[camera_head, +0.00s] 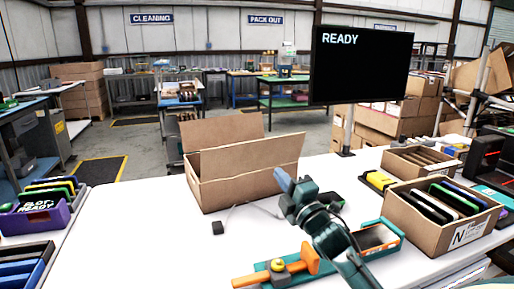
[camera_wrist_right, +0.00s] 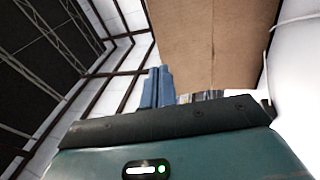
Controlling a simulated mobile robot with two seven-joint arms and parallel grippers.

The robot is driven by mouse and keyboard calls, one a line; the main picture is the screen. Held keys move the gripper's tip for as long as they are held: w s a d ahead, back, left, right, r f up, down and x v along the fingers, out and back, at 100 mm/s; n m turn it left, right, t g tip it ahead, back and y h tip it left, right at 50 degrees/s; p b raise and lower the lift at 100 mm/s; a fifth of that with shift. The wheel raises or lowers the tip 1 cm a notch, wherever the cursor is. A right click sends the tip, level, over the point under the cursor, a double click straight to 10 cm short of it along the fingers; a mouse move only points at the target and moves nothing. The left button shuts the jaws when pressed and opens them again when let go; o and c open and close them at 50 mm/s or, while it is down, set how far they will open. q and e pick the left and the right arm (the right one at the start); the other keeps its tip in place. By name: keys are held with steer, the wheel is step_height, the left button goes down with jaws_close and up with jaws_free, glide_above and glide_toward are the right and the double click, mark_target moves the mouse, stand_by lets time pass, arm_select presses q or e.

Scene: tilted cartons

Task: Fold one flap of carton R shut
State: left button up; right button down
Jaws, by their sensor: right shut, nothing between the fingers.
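A brown open carton (camera_head: 232,189) stands on the white table in the middle of the head view. No letter on it can be read, so I cannot confirm that it is carton R. A wide near flap (camera_head: 250,156) and a far flap (camera_head: 222,128) stand up. My right gripper (camera_head: 281,178), with blue fingers, is shut and empty, in front of the carton's right part. In the right wrist view the blue fingers (camera_wrist_right: 157,88) are beside a brown cardboard panel (camera_wrist_right: 205,45); I cannot tell whether they touch it. My left gripper is out of view.
A carton marked N (camera_head: 432,226) and a smaller carton (camera_head: 418,163) hold dark items at the right. A teal tray (camera_head: 385,243) and an orange-handled tool (camera_head: 278,271) lie near the front. A small black block (camera_head: 218,228) sits before the carton. A READY screen (camera_head: 360,65) stands behind.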

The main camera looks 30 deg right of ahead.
mark_target(255, 143)
steer(key=p+x, duration=0.1)
steer(key=x, duration=1.1)
steer(key=shift+w, duration=0.1)
